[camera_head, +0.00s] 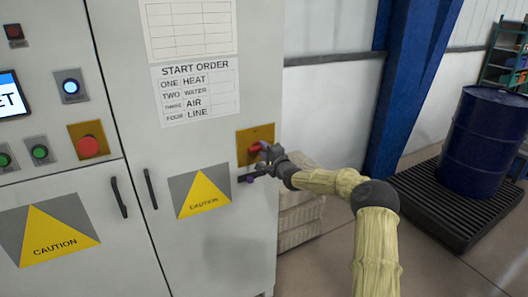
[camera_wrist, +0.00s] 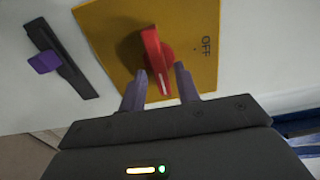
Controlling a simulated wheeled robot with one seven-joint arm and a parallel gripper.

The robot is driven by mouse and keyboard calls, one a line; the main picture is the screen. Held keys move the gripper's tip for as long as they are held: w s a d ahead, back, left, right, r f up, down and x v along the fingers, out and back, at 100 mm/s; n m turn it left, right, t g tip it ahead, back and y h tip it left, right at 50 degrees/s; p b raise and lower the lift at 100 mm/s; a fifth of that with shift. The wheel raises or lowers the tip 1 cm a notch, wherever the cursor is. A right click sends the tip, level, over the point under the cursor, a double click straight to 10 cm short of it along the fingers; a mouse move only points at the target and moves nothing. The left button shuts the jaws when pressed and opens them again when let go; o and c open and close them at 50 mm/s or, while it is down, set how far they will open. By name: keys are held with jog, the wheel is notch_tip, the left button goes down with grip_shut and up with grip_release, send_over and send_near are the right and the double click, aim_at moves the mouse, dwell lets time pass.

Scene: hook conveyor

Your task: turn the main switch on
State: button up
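The main switch is a red rotary handle (camera_wrist: 155,60) on a yellow plate (camera_wrist: 195,25) marked OFF, on the grey cabinet front. In the head view the yellow plate (camera_head: 246,136) and part of the red handle (camera_head: 255,147) show behind my gripper (camera_head: 264,163). In the wrist view my gripper (camera_wrist: 160,88) has its two purple fingers apart, one on each side of the handle's near end. The handle's white-marked end lies between the fingers. A gap shows on the left; whether the right finger touches the handle I cannot tell.
A black slotted latch with a purple knob (camera_wrist: 45,62) sits beside the plate. The cabinet (camera_head: 225,240) also carries door handles, caution signs, buttons and a START ORDER sheet (camera_head: 198,90). A blue barrel (camera_head: 484,140) stands on a black pallet (camera_head: 440,205) at right.

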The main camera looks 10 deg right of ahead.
dwell(0.3)
jog(key=b+v, duration=0.4)
jog(key=v, duration=1.3)
jog(key=shift+s+b, duration=0.15)
jog(key=shift+b, duration=0.2)
jog(key=s+a+f+n+g+h, duration=0.2)
jog(key=s+a+f+n+g, duration=0.6)
jog(key=s+f, duration=0.3)
jog(key=s+d+n+g+h, duration=0.1)
jog(key=s+n+g+h, duration=0.2)
jog(key=s, duration=2)
jog(key=n+g, duration=0.3)
jog(key=shift+s+d+n+g+h, duration=0.3)
jog(key=shift+s, duration=0.05)
